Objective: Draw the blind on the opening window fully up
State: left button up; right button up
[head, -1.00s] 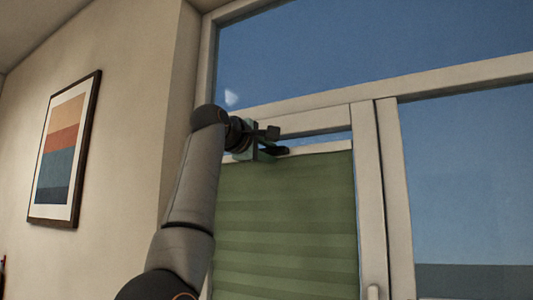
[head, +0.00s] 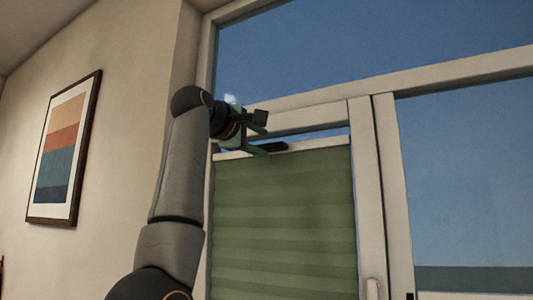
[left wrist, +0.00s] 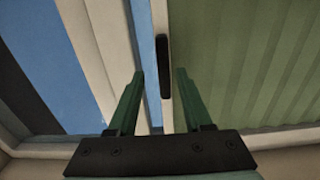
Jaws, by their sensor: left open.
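The green pleated blind (head: 285,220) covers most of the opening window's pane. Its pale top rail (head: 325,146) sits a little below the top of the sash, with a thin strip of sky above it. A black handle (head: 272,147) is on the rail; it also shows in the left wrist view (left wrist: 165,60). My left gripper (head: 262,133) is open at the rail's left part. In the left wrist view its green fingers (left wrist: 160,73) stand on either side of the handle's line, with no visible contact. I cannot tell the depth between them. My right gripper is out of view.
The white window frame (head: 400,82) has a crossbar above the sash and an upright to the right. A framed striped picture (head: 62,150) hangs on the left wall.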

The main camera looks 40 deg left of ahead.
pick_arm(q)
jog(key=s+d+b, duration=0.1)
jog(key=s+b, duration=0.1)
jog(key=s, duration=0.6)
jog(key=shift+s+b, duration=0.35)
